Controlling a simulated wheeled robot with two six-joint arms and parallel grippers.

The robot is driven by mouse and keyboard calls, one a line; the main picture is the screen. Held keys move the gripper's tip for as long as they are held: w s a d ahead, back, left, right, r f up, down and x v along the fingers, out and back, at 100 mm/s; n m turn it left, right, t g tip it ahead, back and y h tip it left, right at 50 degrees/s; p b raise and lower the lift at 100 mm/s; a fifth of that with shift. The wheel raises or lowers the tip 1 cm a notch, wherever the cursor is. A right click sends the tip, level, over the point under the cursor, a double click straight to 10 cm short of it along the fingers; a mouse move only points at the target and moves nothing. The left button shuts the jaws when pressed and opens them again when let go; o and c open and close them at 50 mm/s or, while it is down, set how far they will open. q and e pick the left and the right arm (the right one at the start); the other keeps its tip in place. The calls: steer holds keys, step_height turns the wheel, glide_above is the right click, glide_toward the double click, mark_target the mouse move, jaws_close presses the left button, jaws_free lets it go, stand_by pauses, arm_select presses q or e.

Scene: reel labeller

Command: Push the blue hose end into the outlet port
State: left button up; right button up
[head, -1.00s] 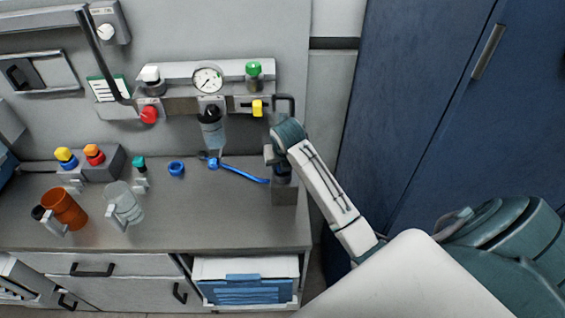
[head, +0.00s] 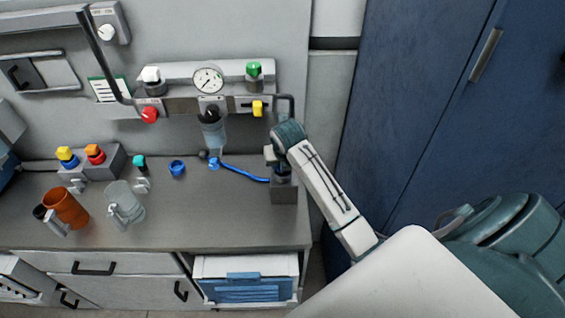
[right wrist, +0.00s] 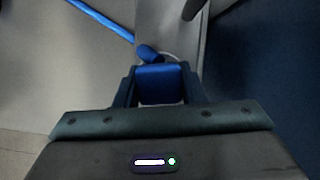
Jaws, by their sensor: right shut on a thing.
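The blue hose (head: 243,174) curves over the grey bench from a blue fitting (head: 213,163) below the clear bowl to my right gripper at the bench's right end. In the right wrist view my right gripper (right wrist: 160,88) is shut on a blue piece, the hose end (right wrist: 160,78). A rounded blue tip shows just beyond the jaws, and the blue hose (right wrist: 100,18) runs off at upper left. In the head view my right gripper (head: 277,158) is largely hidden by its wrist, over a grey block (head: 284,192). I cannot single out the outlet port. My left gripper is not in view.
The wall unit holds a gauge (head: 208,79), a green knob (head: 254,69), a yellow lever (head: 257,108) and a clear bowl (head: 213,135). A blue ring (head: 177,168), orange mug (head: 67,208) and clear mug (head: 124,200) stand on the bench. Blue cabinets (head: 420,100) rise at right.

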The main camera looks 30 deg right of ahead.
steer(key=shift+p, duration=0.3)
steer(key=shift+f, duration=0.2)
stand_by(0.8)
steer(key=o, duration=1.1)
steer(key=shift+s, duration=0.15)
steer(key=shift+w, duration=0.2)
steer(key=shift+a+r, duration=0.1)
steer(key=shift+r, duration=0.05)
steer(key=b+v, duration=0.3)
steer(key=v, duration=0.7)
steer(key=shift+s+r, duration=0.15)
steer(key=shift+r, duration=0.05)
